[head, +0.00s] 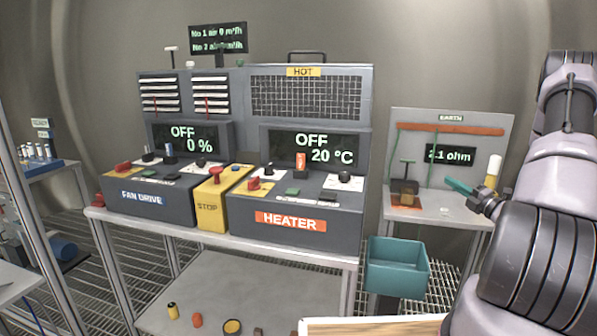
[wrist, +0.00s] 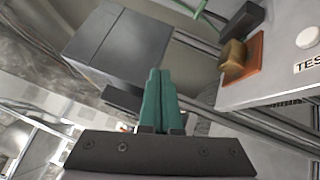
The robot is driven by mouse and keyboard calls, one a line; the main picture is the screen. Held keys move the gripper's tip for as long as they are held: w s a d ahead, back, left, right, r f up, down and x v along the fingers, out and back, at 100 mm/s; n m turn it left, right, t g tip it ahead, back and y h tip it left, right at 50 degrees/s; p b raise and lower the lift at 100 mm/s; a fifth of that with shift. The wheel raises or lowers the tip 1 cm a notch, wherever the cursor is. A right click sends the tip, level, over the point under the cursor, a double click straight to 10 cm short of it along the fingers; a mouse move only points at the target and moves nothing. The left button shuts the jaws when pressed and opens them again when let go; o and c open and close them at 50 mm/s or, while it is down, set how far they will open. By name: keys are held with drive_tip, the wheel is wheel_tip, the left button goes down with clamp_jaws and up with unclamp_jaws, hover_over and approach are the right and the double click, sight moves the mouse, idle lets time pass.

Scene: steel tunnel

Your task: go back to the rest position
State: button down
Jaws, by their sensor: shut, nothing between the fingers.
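My gripper (head: 459,187) has teal fingers and is in front of the earth-test table at the right of the head view. In the wrist view my gripper (wrist: 160,80) has its two fingers pressed together with nothing between them. My arm comes in from the right edge of the head view. The earth board (head: 450,118) stands behind the gripper, with a display reading 2.1 ohm. A brass block on an orange plate (head: 406,206) sits left of the gripper; the orange plate (wrist: 256,60) also shows in the wrist view.
The heater console (head: 310,205) reads OFF, 20 °C, and the fan drive console (head: 150,200) reads OFF, 0 %. A yellow stop box (head: 209,206) stands between them. A teal bin (head: 396,270) is below the gripper's left. A white-topped yellow post (head: 493,172) stands close to the gripper.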

drive_tip(key=s+a+r+n+g+y, duration=0.2)
drive_tip(key=s+a+r+n+g, duration=0.15)
drive_tip(key=a+r+n, duration=0.35)
drive_tip(key=s+a+r+n+g+y, duration=0.1)
drive_tip(key=s+a+r+n+g, duration=0.3)
drive_tip(key=a+n, duration=0.35)
drive_tip(key=s+a+r+n+g+y, duration=0.2)
drive_tip(key=a+r+n+g, duration=0.4)
drive_tip(key=a, duration=0.3)
drive_tip(key=s+a+r+n+g+h, duration=0.1)
drive_tip(key=s+a+r+n+h, duration=0.15)
drive_tip(key=s+n, duration=0.4)
drive_tip(key=s+a+r+n+g+h, duration=0.1)
drive_tip(key=s+a+r+n+h, duration=0.1)
drive_tip(key=s+n+h, duration=0.4)
drive_tip(key=s+d+r+n+t+h, duration=0.3)
drive_tip(key=s+r+n+t, duration=0.1)
drive_tip(key=s+n, duration=0.4)
drive_tip(key=shift+s+r+n+t, duration=0.4)
drive_tip(key=shift+s+r, duration=0.1)
drive_tip(key=shift+r, duration=0.4)
